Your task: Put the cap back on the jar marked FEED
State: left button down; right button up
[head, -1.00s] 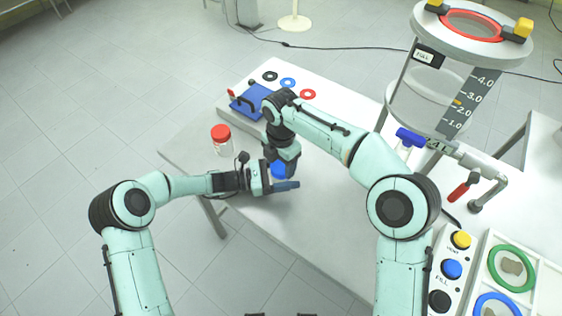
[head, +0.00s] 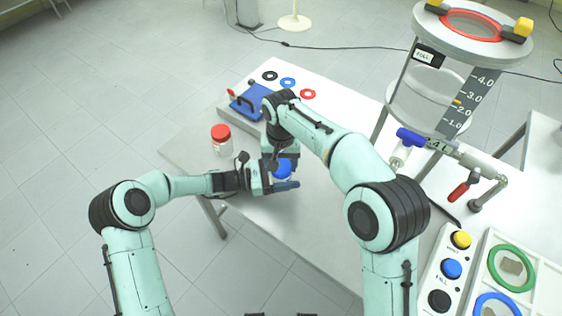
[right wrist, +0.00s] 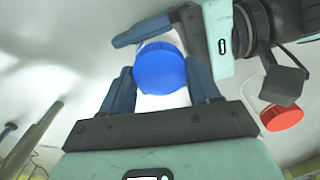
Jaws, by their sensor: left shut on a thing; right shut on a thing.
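A blue cap (head: 282,168) is between the fingers of my right gripper (head: 284,165). In the right wrist view the blue cap (right wrist: 160,67) is between the two dark fingertips of the right gripper (right wrist: 161,80), which is shut on it. My left gripper (head: 284,176) is just beside the cap, shut on what looks like the jar. That jar is mostly hidden by the grippers and cap, and no FEED marking is readable. I cannot tell whether the cap is seated on its rim. In the right wrist view the left gripper (right wrist: 172,35) shows just beyond the cap.
A clear jar with a red lid (head: 221,133) stands left of the grippers. A blue block with a handle (head: 249,101) and black, blue and red rings (head: 308,94) lie at the table's back. A large glass vessel (head: 425,95) and a button panel (head: 448,270) are on the right.

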jog(key=shift+m, duration=0.9)
jog(key=o, duration=1.2)
jog(key=shift+c, duration=0.2)
jog(key=shift+r, duration=2.25)
jog(key=shift+c, duration=0.5)
jog(key=n, duration=0.3)
jog(key=shift+r, duration=0.35)
notch_tip(320, 180, up, 3)
jog(key=n, duration=0.5)
jog(key=shift+f, duration=0.1)
jog(key=shift+f, duration=0.1)
